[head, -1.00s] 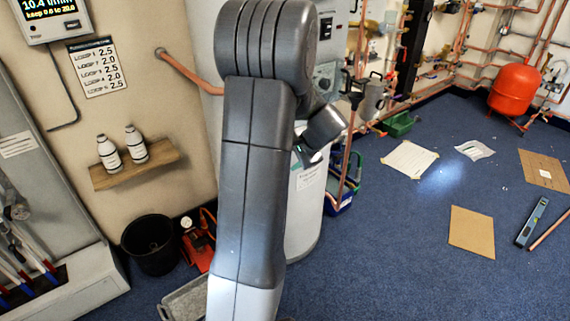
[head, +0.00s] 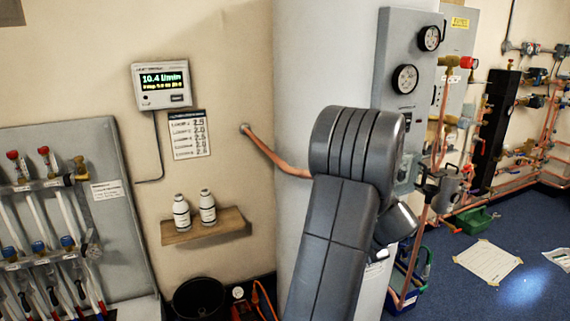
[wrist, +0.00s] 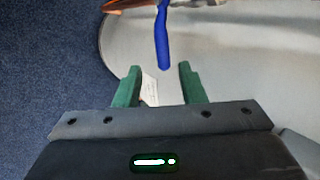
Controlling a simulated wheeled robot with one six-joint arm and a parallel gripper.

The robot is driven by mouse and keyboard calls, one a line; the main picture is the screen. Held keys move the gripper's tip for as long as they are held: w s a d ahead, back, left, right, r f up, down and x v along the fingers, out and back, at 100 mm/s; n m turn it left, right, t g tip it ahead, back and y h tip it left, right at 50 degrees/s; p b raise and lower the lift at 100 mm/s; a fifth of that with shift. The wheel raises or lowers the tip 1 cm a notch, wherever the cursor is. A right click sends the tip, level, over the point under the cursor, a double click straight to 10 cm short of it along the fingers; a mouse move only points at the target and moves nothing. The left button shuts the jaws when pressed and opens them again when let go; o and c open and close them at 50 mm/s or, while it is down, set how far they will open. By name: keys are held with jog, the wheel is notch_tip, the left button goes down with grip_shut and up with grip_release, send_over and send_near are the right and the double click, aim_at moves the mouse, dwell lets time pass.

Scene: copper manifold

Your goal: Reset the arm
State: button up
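My gripper (wrist: 159,70) shows in the wrist view with its two green fingers spread apart. I see nothing held between them. A blue handle-like piece (wrist: 162,42) appears in line with the gap at the fingertips; I cannot tell how far beyond them it is. In the head view my grey arm rises in front of the pale tall cylinder and bends over at the top. The gripper is mostly hidden there behind the arm.
The pale cylinder (head: 300,95) stands close behind my arm, with a copper pipe (head: 275,155) and a grey gauge panel (head: 385,50) nearby. A wooden shelf (head: 205,232) with two bottles is left. A black bucket (head: 198,300) stands below.

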jog(key=b+x, duration=0.1)
jog(key=x, duration=0.8)
jog(key=shift+w+f, duration=0.2)
jog(key=shift+r, duration=0.15)
jog(key=shift+s+r, duration=0.1)
jog(key=p+v, duration=0.2)
jog(key=v, duration=1.1)
jog(key=b+x, duration=0.2)
jog(key=x, duration=1.1)
jog(key=shift+s, duration=0.1)
jog(key=shift+w+a, duration=0.1)
jog(key=shift+w, duration=0.15)
jog(key=shift+s+r+n+h, duration=0.15)
jog(key=shift+r+n+h, duration=0.2)
jog(key=shift+h, duration=0.35)
jog(key=shift+r+n+t+h, duration=0.25)
jog(key=shift+r+t+h, duration=0.25)
jog(key=shift+h, duration=0.3)
